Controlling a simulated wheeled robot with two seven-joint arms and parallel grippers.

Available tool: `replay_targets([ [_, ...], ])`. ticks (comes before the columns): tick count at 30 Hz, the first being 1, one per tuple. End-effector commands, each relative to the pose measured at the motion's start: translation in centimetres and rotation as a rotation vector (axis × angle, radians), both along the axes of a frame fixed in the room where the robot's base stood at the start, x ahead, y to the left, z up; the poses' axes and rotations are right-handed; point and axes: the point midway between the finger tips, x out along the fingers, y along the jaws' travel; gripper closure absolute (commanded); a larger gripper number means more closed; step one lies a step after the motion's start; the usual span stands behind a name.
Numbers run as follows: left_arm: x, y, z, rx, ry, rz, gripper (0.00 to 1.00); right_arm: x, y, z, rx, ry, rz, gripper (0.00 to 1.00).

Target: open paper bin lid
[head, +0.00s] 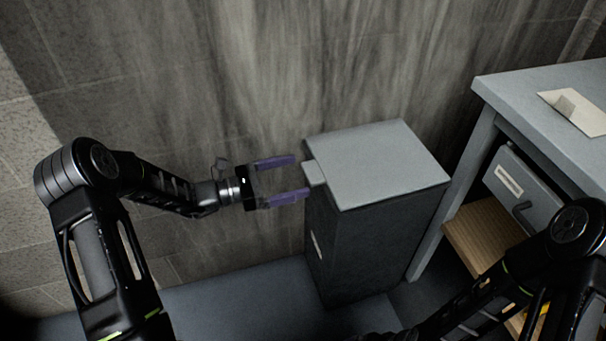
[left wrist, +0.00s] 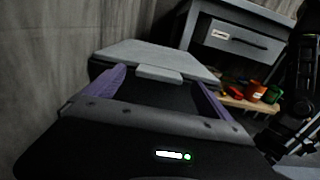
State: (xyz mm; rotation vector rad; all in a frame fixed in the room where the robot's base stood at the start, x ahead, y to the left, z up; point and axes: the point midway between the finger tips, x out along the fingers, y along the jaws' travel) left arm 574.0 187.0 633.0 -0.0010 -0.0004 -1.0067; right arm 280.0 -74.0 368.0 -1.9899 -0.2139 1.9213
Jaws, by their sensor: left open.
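The paper bin (head: 370,245) is a dark box standing on the floor by the wall. Its light grey lid (head: 380,163) lies flat and closed, with a small tab (head: 314,173) sticking out on its left edge. My left gripper (head: 288,178) has purple fingers, is open and empty, and points at the tab from the left. In the left wrist view the tab (left wrist: 160,74) shows between the two spread fingers, and the lid (left wrist: 160,56) lies behind it. I cannot tell whether the fingers touch the tab. My right arm shows at the lower right, but its gripper is out of sight.
A grey desk (head: 540,85) with a drawer (head: 522,188) and a wooden shelf (head: 480,232) stands right of the bin. A pale card (head: 578,110) is on the desk. Several coloured items (left wrist: 258,92) sit on the shelf. The tiled wall is close behind the bin.

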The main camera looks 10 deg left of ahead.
Motion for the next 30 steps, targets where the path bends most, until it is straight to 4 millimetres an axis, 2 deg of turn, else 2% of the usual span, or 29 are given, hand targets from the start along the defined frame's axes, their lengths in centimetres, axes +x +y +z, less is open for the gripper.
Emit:
replay_targets([
  [1, 0.4, -0.8, -0.1, 0.0, -0.001, -0.003, 0.05, 0.0, 0.0, -0.2, 0.0, 0.0, 0.0, 0.0],
  [6, 1.5, -2.4, 0.0, 0.001, -0.002, -0.002, 0.05, 0.0, 0.0, -0.4, 0.0, 0.0, 0.0, 0.0],
  [16, 1.7, -2.7, 0.0, 0.001, 0.0, 0.0, 0.05, 0.0, 0.0, -0.4, 0.0, 0.0, 0.0, 0.0],
  [30, 1.7, -2.7, 0.0, 0.001, 0.0, 0.0, 0.43, 0.0, 0.0, -0.4, 0.0, 0.0, 0.0, 0.0],
])
